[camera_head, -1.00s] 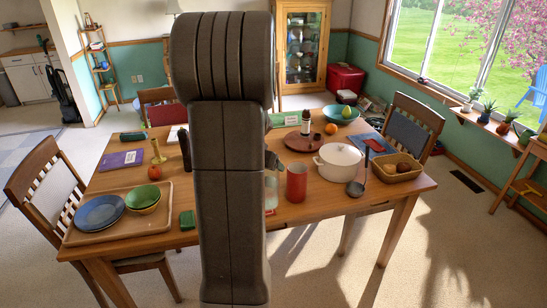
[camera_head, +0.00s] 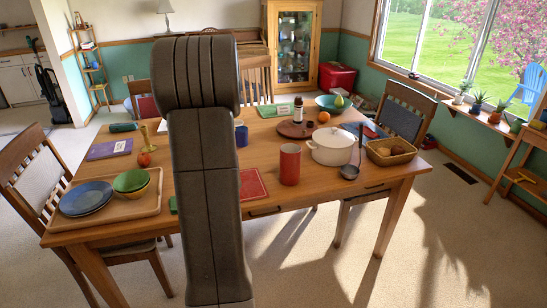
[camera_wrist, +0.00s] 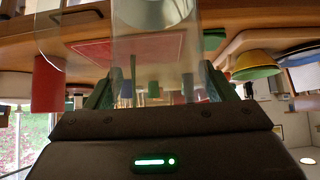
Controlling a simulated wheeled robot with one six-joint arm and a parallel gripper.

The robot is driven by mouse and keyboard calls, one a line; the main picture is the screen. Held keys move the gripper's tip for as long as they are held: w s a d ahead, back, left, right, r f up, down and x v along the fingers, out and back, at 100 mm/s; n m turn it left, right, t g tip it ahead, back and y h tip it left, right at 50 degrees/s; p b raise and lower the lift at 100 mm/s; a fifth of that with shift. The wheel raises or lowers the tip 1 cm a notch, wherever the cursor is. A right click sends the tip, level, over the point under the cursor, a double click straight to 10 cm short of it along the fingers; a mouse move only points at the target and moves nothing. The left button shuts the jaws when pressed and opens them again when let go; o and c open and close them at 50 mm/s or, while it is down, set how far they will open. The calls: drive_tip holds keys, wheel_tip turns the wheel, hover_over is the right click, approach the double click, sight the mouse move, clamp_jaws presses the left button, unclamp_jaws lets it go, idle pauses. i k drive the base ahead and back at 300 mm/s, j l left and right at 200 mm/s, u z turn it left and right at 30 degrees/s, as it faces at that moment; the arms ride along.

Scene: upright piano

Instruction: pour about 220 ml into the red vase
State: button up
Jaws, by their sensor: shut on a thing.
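The red vase (camera_head: 290,163) stands upright on the table, right of my arm in the head view. In the wrist view, which is upside down, the red vase (camera_wrist: 48,85) shows at the left. My gripper (camera_wrist: 162,88) is shut on a clear glass vessel (camera_wrist: 155,42) between its fingers. The vessel is apart from the vase. Its contents and liquid level cannot be made out. In the head view my arm hides the gripper and the vessel.
A red mat (camera_head: 252,184) lies left of the vase. A white pot (camera_head: 331,149) stands close to its right, with a ladle (camera_head: 349,171) and a basket (camera_head: 392,153) beyond. A wooden tray (camera_head: 105,211) with plates and bowls is at the left. The table's front edge is near.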

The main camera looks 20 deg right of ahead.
sight(290, 165)
drive_tip(key=u, duration=1.85)
drive_tip(key=l+u, duration=0.25)
drive_tip(key=u, duration=0.2)
drive_tip(key=l+u, duration=0.2)
drive_tip(key=u, duration=0.25)
drive_tip(key=k+l+u, duration=0.2)
drive_tip(key=k+l, duration=0.2)
drive_tip(key=k+l+u, duration=0.2)
drive_tip(key=k+l, duration=0.15)
drive_tip(key=k, duration=0.15)
drive_tip(key=k+z, duration=0.4)
drive_tip(key=k+l+z, duration=0.1)
drive_tip(key=k+z, duration=0.5)
drive_tip(key=z, duration=0.3)
drive_tip(key=k+z, duration=0.25)
drive_tip(key=z, duration=0.25)
drive_tip(key=k+z, duration=0.25)
drive_tip(key=z, duration=0.15)
drive_tip(key=k+z, duration=0.2)
drive_tip(key=z, duration=0.2)
